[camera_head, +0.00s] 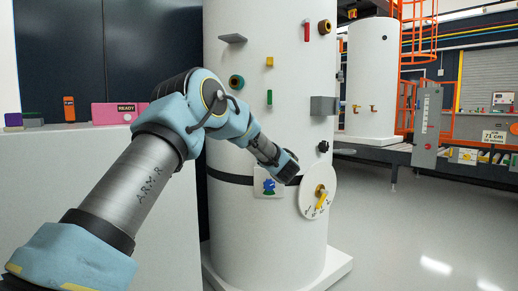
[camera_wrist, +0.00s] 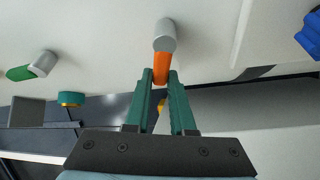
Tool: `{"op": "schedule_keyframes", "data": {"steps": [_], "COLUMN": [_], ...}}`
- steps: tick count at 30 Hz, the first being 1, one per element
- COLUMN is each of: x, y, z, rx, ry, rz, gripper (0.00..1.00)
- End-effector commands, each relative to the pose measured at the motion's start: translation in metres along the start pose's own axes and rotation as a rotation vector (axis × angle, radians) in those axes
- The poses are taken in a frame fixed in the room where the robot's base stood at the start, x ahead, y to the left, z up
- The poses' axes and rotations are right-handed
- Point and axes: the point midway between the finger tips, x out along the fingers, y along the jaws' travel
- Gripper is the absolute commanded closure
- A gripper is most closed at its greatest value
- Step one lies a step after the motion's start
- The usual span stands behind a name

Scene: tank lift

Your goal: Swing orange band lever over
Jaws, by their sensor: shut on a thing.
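The lever with the orange band (camera_wrist: 161,66) shows in the wrist view as an orange bar coming out of a grey round end (camera_wrist: 164,36), close to the white tank surface. My gripper (camera_wrist: 161,76) has its green fingers on both sides of the orange part and is shut on it. The orange lever is hidden there behind my arm and gripper.
Open floor (camera_head: 410,240) lies to the right.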

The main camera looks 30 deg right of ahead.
Motion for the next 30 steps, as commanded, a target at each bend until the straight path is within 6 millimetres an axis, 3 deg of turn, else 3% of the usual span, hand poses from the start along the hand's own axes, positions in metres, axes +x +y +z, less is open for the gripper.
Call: {"op": "schedule_keyframes", "data": {"steps": [23,24,30], "x": [0.0001,0.0001,0.0001], "y": [-0.0055,-0.0055,-0.0050], "z": [-0.0002,-0.0002,-0.0001], "rx": [-0.088,-0.088,-0.088], "ry": [0.001,0.001,0.001], "rz": [-0.039,-0.039,-0.038], "gripper": [1.00,0.73,0.51]}}
